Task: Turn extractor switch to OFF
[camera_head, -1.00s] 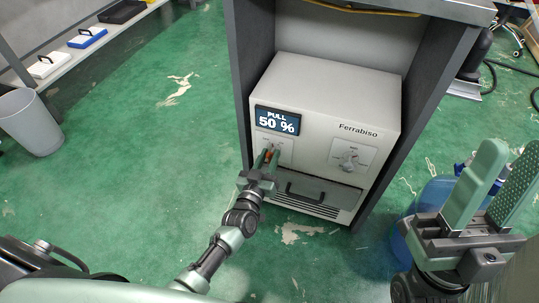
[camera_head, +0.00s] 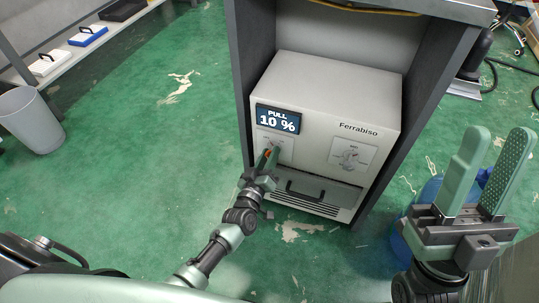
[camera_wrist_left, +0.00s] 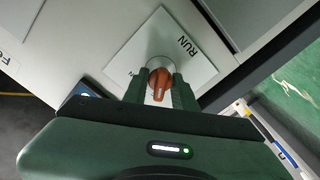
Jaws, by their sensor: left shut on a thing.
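The extractor (camera_head: 330,90) is a pale grey box marked "Ferrabiso" inside a dark cabinet. Its display (camera_head: 278,119) reads "PULL 10 %". The extractor switch is an orange-brown knob (camera_wrist_left: 159,83) on a white plate (camera_wrist_left: 190,45) marked "RUN" in the left wrist view. My left gripper (camera_wrist_left: 158,88) is shut on the knob, with a finger on each side of it. In the head view the left gripper (camera_head: 267,160) hides most of the switch. My right gripper (camera_head: 488,175) is open and empty at the right, away from the extractor.
The cabinet's side walls (camera_head: 440,90) flank the extractor. A blue transparent container (camera_head: 428,192) stands behind my right gripper. A grey bin (camera_head: 30,122) stands at the left.

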